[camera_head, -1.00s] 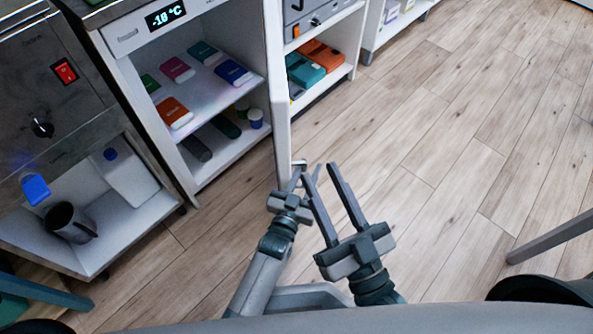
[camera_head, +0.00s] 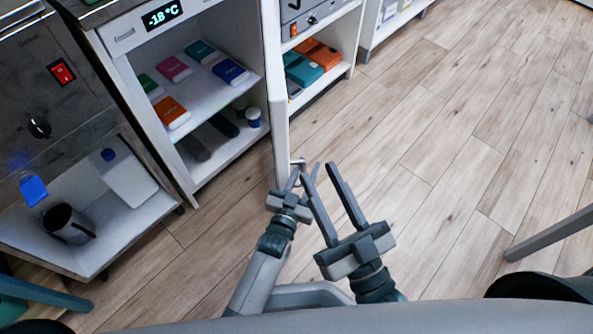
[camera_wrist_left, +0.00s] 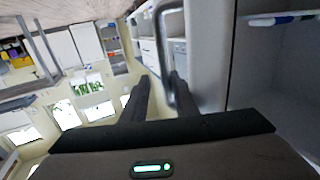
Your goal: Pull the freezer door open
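The freezer (camera_head: 120,36) with the "-18 °C" display stands at the upper left, its shelves exposed. Its white door (camera_head: 279,105) stands open, seen nearly edge-on, swung out toward me. The door also shows in the left wrist view (camera_wrist_left: 207,55). The door's grey bar handle (camera_wrist_left: 163,50) is near the door's free edge. My left gripper (camera_head: 297,178) is at the handle, its fingers apart, one on each side of the bar in the wrist view. Whether they touch it is unclear. My right gripper (camera_head: 331,185) is open and empty, just right of the left one.
Coloured packs (camera_head: 172,112) and a small cup (camera_head: 254,118) lie on the freezer shelves. A cabinet with a dark mug (camera_head: 68,224) stands left. A shelf unit with orange and teal boxes (camera_head: 304,70) stands behind the door. The wooden floor (camera_head: 440,150) at right is clear.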

